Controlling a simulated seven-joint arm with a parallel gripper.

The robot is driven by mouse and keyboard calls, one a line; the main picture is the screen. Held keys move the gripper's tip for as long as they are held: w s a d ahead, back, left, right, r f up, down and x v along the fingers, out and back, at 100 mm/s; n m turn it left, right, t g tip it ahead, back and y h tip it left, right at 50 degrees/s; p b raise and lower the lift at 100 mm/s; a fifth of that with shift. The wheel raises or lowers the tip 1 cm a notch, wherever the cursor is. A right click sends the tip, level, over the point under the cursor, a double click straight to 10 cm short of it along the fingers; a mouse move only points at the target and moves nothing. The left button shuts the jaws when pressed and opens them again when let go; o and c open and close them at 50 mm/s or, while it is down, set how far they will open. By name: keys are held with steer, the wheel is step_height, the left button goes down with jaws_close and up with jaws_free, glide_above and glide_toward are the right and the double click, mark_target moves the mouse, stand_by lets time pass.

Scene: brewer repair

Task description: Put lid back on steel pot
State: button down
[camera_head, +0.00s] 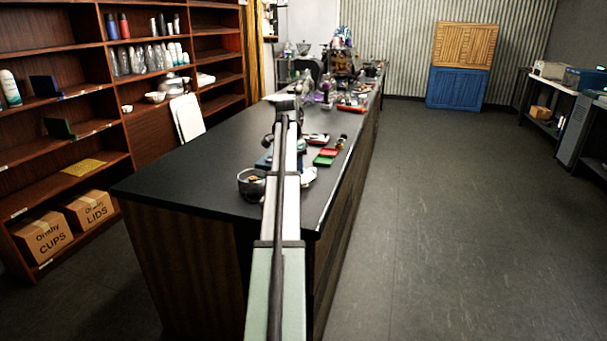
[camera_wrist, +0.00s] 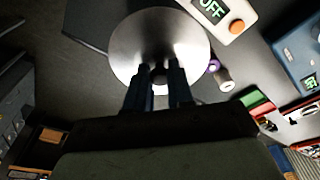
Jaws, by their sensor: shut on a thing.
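In the wrist view, my gripper (camera_wrist: 160,76) is shut at the middle of a round, shiny steel lid (camera_wrist: 132,42). The grip point is partly hidden by the fingers. The lid covers what lies directly below it, and I cannot tell its height above the counter. In the head view, my arm reaches out over the dark counter and hides the lid and fingertips. A grey, round, open vessel (camera_head: 246,190) stands on the counter's near end, left of my arm. It may be the steel pot, but I cannot tell for sure.
In the wrist view, a white device (camera_wrist: 205,18) reading OFF and a blue device (camera_wrist: 294,45) lie near the lid. Red and green trays (camera_head: 325,157) sit right of my arm on the dark counter (camera_head: 185,180). The counter's left part is clear.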

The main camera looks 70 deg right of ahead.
steer(key=w+d+r+n, duration=0.1)
steer(key=w+n, duration=0.1)
steer(key=w, duration=0.7)
steer(key=w+d+r+n, duration=0.2)
steer(key=w+n, duration=0.1)
steer(key=w, duration=0.7)
steer(key=shift+n+t, duration=0.3)
steer(key=shift+t, duration=0.1)
steer(key=shift+f, duration=3.1)
steer(key=shift+f, duration=0.15)
steer(key=c, duration=0.9)
jaws_free()
steer(key=shift+o, duration=0.4)
